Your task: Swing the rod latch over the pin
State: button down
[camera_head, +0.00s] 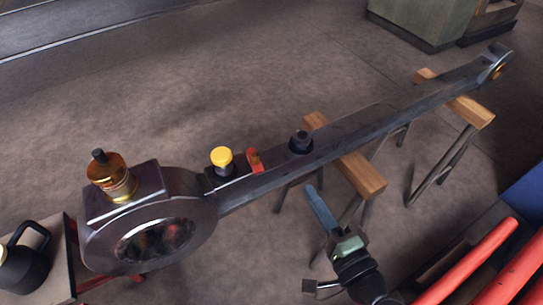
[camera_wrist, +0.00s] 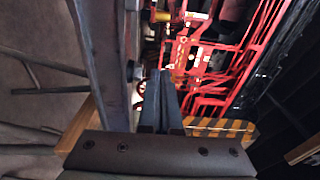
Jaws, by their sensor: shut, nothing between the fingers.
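The long steel rod (camera_head: 350,140) lies across wooden-topped trestles in the head view, its large ring end at the left. A small red piece (camera_head: 254,160), which looks like the latch, stands up on the rod's top edge, next to a yellow-capped knob (camera_head: 221,160). A dark round knob or pin (camera_head: 301,142) stands further right. I cannot tell which one is the latch's pin. My gripper (camera_head: 311,190) is on the near side of the rod, apart from the red piece, shut and empty. In the wrist view, its closed fingers (camera_wrist: 161,75) point beside the rod (camera_wrist: 97,60).
A trestle beam (camera_head: 360,173) is close to my gripper. An amber oil cup (camera_head: 112,178) tops the ring end. Red bars (camera_head: 475,260) are at lower right.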

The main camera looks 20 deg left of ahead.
aim_at(254, 157)
jog(key=shift+s, duration=0.15)
jog(key=w+a+b, duration=0.1)
jog(key=w+a, duration=0.3)
jog(key=a, duration=0.6)
jog(key=shift+w+a, duration=0.3)
jog(key=shift+w, duration=0.1)
jog(key=shift+s+a+m+t+h, duration=0.2)
jog(key=shift+s+m+t+h, duration=0.2)
jog(key=shift+m+t+h, duration=0.5)
jog(key=shift+s+a+m+t+h+p, duration=0.2)
jog(key=shift+m+t+h+p, duration=0.1)
jog(key=shift+m+t+h, duration=0.15)
